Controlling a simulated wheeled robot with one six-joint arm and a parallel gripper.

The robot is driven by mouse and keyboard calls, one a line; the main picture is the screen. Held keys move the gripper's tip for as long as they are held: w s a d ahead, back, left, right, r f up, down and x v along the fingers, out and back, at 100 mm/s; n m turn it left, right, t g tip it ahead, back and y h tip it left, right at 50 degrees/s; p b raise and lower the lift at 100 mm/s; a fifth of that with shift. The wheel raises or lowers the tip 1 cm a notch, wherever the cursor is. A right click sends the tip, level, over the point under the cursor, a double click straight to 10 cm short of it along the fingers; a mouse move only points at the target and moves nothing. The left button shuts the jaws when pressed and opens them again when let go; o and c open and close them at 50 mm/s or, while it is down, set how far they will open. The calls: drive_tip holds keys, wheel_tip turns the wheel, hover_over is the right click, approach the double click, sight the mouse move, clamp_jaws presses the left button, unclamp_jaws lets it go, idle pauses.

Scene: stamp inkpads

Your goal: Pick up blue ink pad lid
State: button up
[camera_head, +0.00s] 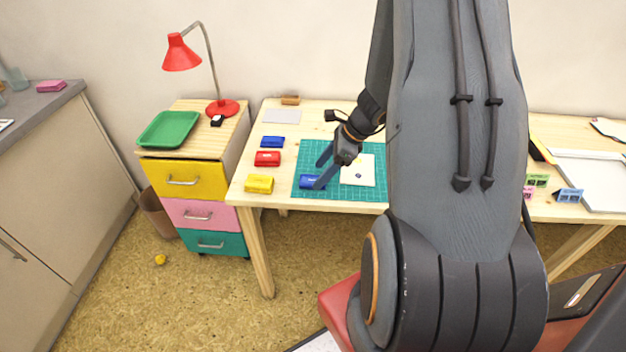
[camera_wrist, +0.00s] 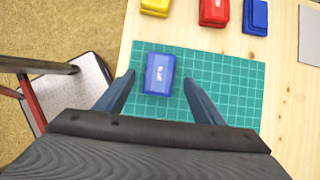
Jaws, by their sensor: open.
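A blue ink pad lid (camera_wrist: 159,73), with a small white label, lies on the green cutting mat (camera_wrist: 225,90). In the head view the blue lid (camera_head: 309,181) is at the mat's front left corner, partly behind a finger. My gripper (camera_wrist: 158,92) is open, with one finger on each side of the blue lid and gaps between. In the head view my gripper (camera_head: 321,172) reaches down over the mat's left part. Another blue piece (camera_head: 272,141) sits off the mat, farther back; it also shows in the wrist view (camera_wrist: 255,17).
A red pad (camera_head: 267,158) and a yellow pad (camera_head: 259,183) stand left of the mat. A white card (camera_head: 352,176) lies on the mat to the right. A grey sheet (camera_head: 282,116) lies farther back. A drawer cabinet with a green tray (camera_head: 169,129) stands left.

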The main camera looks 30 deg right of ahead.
sight(313, 182)
drive_tip(key=shift+x, duration=1.1)
drive_tip(key=c, duration=1.1)
drive_tip(key=shift+c, duration=0.2)
